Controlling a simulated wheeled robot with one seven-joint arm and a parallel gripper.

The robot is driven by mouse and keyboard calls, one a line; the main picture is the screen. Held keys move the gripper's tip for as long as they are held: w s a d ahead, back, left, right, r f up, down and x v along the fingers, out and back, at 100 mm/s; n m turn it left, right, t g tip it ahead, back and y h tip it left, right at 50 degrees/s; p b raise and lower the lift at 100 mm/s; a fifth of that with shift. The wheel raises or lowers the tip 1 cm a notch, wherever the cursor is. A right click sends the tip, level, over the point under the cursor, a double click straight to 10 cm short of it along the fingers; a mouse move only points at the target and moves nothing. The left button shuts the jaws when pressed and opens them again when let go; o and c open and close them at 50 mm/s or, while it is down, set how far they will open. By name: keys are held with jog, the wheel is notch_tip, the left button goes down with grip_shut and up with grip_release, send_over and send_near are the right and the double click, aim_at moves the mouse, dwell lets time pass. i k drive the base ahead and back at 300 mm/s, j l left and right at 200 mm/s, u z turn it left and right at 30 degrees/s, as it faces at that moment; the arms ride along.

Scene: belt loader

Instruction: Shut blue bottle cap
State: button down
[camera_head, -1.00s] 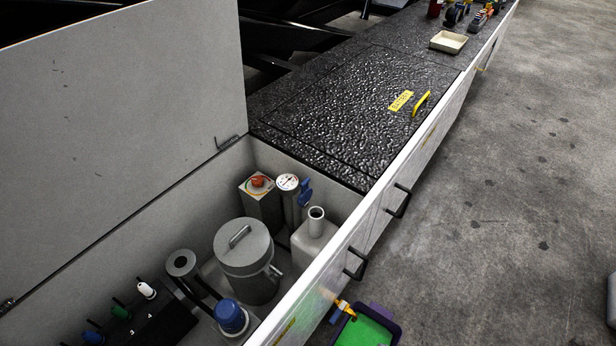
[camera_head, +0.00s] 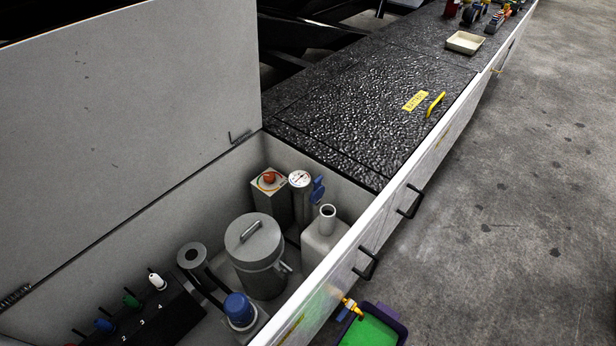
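A blue cap-like cylinder (camera_head: 239,308) sits upright on a pale grey base inside the open compartment, near the front wall. I cannot tell whether it is seated fully. A white bottle (camera_head: 324,240) stands further back along the same wall, with its neck (camera_head: 328,211) open and no cap on it. A blue lever-like piece (camera_head: 318,189) is on the side of a gauge post behind the bottle. My gripper is not in view.
A grey lidded canister (camera_head: 256,256) stands mid-compartment. A gauge (camera_head: 301,180) and a red knob (camera_head: 269,177) are at the back. Numbered coloured levers (camera_head: 131,299) are at lower left. The raised lid (camera_head: 130,130) stands on the left. A green tray (camera_head: 370,330) is outside.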

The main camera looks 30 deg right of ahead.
aim_at(318, 191)
jog(key=j+z, duration=0.35)
jog(key=j, duration=0.3)
jog(key=j+z, duration=0.3)
jog(key=j, duration=0.4)
jog(key=i+j+z, duration=0.2)
jog(key=j, duration=0.2)
jog(key=j+z, duration=0.2)
jog(key=j, duration=0.2)
jog(key=i+j+z, duration=0.2)
jog(key=j, duration=0.2)
jog(key=k+j+u, duration=0.15)
jog(key=k+j, duration=0.15)
